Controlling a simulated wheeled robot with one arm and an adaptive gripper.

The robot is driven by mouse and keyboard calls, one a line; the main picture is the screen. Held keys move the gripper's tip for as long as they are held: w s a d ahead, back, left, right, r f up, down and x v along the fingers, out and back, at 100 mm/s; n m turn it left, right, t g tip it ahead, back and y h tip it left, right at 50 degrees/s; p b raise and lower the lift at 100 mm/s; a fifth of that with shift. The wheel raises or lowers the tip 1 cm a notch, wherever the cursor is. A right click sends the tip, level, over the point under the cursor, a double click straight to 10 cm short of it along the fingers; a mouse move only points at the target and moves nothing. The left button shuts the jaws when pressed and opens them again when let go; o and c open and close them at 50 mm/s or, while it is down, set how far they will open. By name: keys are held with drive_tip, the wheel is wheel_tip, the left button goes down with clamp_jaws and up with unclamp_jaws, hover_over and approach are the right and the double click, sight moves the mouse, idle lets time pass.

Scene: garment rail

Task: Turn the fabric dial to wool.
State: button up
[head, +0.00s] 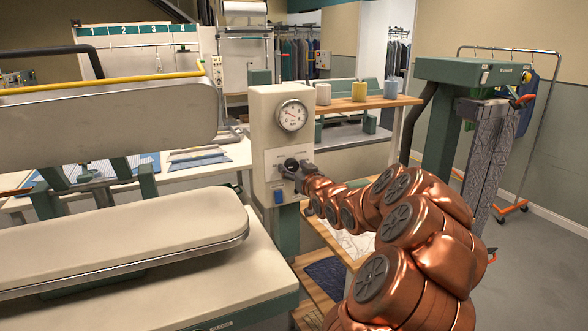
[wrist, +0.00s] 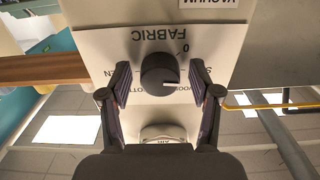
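The fabric dial (wrist: 160,73) is a round black knob on a white plate marked FABRIC (wrist: 165,33), upside down in the wrist view. Its white mark is low on the knob and reaches toward the right. Labels ring the knob, partly hidden; the mark lies near the lower right lettering, and I cannot tell exactly which word it meets. My gripper (wrist: 164,80) is open, one finger on each side of the dial, with a gap showing on both sides. In the head view the dial (head: 291,164) is on the cream control box, with my gripper (head: 298,170) at it.
A pressure gauge (head: 292,115) sits above the dial and a blue switch (head: 279,197) below it on the control box (head: 262,104). The pressing table (head: 120,240) is to the left.

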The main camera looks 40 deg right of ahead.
drive_tip(key=c, duration=1)
drive_tip(key=shift+o, duration=0.2)
drive_tip(key=shift+r+m, duration=0.1)
drive_tip(key=shift+m, duration=0.3)
drive_tip(key=shift+r+m+p, duration=0.1)
drive_tip(key=shift+m+p, duration=0.5)
drive_tip(key=shift+p, duration=0.05)
drive_tip(key=m+p, duration=0.1)
drive_tip(key=m, duration=0.7)
drive_tip(key=shift+m+b, duration=0.3)
drive_tip(key=o, duration=1.1)
